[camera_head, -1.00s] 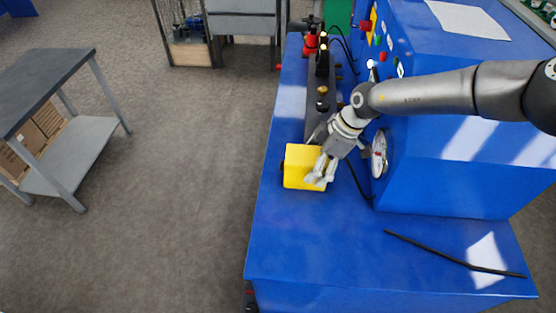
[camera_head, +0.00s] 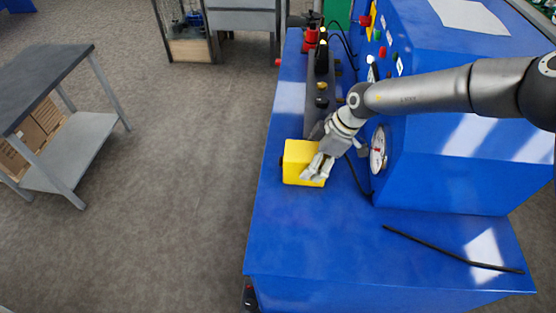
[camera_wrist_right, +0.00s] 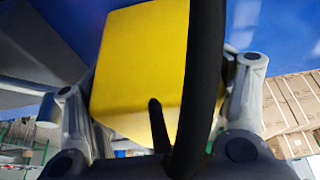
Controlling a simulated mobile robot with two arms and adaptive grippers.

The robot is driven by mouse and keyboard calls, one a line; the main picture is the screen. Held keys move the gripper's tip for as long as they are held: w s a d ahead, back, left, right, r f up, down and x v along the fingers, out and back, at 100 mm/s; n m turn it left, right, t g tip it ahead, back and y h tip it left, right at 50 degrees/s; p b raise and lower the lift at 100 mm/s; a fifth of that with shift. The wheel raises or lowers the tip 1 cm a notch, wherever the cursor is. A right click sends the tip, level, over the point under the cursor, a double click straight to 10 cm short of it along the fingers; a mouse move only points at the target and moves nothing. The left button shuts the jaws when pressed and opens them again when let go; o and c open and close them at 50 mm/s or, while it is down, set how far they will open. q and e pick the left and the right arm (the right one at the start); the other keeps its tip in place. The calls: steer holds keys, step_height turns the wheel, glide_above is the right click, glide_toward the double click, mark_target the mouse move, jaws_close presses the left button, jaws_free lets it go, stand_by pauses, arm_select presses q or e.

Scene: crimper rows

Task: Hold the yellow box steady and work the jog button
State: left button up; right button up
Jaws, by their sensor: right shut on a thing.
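The yellow box (camera_head: 298,160) sits on the blue bench top in the head view, near its left edge. My right gripper (camera_head: 316,172) reaches down over its right side and is shut on it. In the right wrist view the yellow box (camera_wrist_right: 140,70) fills the middle, between the two fingers of my right gripper (camera_wrist_right: 155,105). A black cable crosses in front of it there. A dark knob-like part (camera_head: 283,161) shows at the box's left side; I cannot tell whether it is the jog button. My left gripper is not in view.
The blue machine housing (camera_head: 450,185) with a round dial (camera_head: 378,150) stands right of the box. A loose black cable (camera_head: 450,258) lies on the front right of the bench. Black and red fittings (camera_head: 321,60) stand behind the box. The front left bench top is clear.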

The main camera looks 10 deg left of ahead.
stand_by(0.4)
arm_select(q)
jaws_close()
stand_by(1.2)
